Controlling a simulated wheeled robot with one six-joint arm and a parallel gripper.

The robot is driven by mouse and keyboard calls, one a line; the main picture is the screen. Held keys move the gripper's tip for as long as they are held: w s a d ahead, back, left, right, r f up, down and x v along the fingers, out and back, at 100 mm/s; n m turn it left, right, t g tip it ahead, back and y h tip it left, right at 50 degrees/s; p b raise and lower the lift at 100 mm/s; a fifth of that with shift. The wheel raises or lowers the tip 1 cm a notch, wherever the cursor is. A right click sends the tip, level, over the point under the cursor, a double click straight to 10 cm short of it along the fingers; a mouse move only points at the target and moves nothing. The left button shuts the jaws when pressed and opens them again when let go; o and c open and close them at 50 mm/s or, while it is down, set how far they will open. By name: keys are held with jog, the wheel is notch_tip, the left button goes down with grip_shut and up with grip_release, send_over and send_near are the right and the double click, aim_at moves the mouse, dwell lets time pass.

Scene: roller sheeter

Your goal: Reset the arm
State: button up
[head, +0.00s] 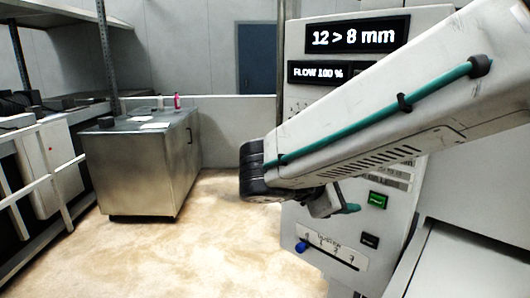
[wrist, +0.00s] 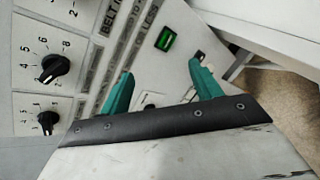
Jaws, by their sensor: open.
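My gripper shows in the wrist view (wrist: 158,88) with its two teal fingers spread apart and nothing between them. The fingers point at the control panel (wrist: 85,20), near the lit green button (wrist: 165,39). In the head view my arm crosses in front of the control panel (head: 345,95) from the upper right, and a teal finger of my gripper (head: 348,208) shows below the arm. I cannot tell whether the fingers touch the panel. The green button (head: 378,200) shows just right of the gripper. The upper display (head: 350,37) reads "12 > 8 mm".
A second display (head: 318,72) reads "FLOW 100 %". A slider with a blue knob (head: 302,247) and a dark button (head: 369,241) are low on the panel. Black dials (wrist: 54,68) show in the wrist view. A steel cabinet (head: 140,175) stands left; the floor between is clear.

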jog(key=s+d+f+m+g+y, duration=0.2)
jog(key=s+d+f+m+y, duration=0.1)
jog(key=s+m, duration=0.5)
jog(key=s+d+f+m+g+y, duration=0.3)
jog(key=s+d+m+y, duration=0.3)
jog(key=s, duration=0.8)
jog(key=shift+d+f+m+g+y, duration=0.2)
jog(key=shift+m+g+y, duration=0.1)
jog(key=shift+m+y, duration=0.8)
